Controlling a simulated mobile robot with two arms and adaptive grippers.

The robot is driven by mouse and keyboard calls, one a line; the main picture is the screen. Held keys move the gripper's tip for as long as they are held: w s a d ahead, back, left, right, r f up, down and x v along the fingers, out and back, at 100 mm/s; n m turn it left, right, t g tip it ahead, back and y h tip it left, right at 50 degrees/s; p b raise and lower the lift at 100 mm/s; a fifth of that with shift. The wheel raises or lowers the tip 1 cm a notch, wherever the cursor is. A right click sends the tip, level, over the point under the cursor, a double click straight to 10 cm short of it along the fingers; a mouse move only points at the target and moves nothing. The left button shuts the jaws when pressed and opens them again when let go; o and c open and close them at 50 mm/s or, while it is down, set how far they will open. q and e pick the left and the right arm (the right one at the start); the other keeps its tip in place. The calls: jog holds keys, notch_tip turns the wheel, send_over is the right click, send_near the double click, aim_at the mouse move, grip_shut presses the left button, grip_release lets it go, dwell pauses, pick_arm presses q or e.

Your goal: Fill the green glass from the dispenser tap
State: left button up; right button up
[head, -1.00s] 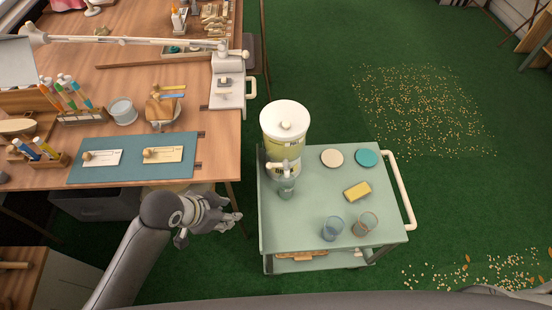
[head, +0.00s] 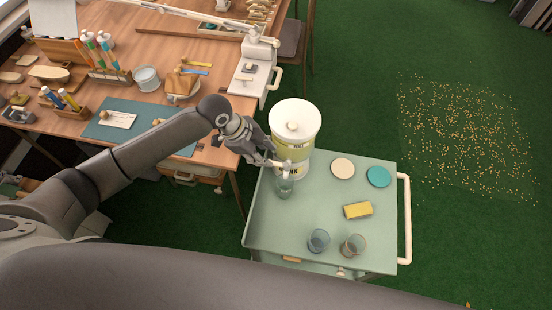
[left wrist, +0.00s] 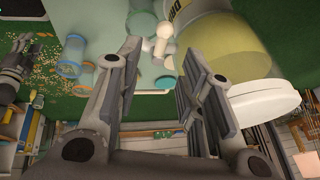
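The green glass (head: 284,188) stands on the cart directly below the tap (head: 287,167) of the white-lidded drink dispenser (head: 295,118). I cannot tell its fill level. My left gripper (head: 268,160) is beside the dispenser's left side, close to the tap, with its fingers apart and empty. In the left wrist view the pale tap (left wrist: 163,42) shows beyond the open fingers, with the green glass (left wrist: 140,24) near it and the dispenser (left wrist: 235,45) to the right. A grey part at that view's left edge seems to be my right gripper (left wrist: 14,75); its fingers are unclear.
The green cart (head: 290,225) also holds a blue glass (head: 318,240), a brown-rimmed glass (head: 353,245), a yellow sponge (head: 357,210), and cream (head: 343,168) and teal (head: 379,177) discs. A cluttered wooden desk (head: 150,55) stands at left. The cart's middle is clear.

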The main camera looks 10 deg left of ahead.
aim_at(277, 164)
pick_arm(q)
jog(key=x, duration=0.3)
jog(key=shift+w+d+f, duration=0.1)
jog(key=shift+d+f, duration=0.05)
jog(key=shift+d, duration=0.2)
jog(key=shift+x, duration=1.1)
jog(key=shift+d+f, duration=0.15)
jog(key=shift+f, duration=0.25)
jog(key=shift+w+f, duration=0.1)
jog(key=c, duration=0.3)
grip_shut()
pick_arm(e)
jog(key=shift+w+d+r, duration=0.15)
jog(key=shift+d, duration=0.15)
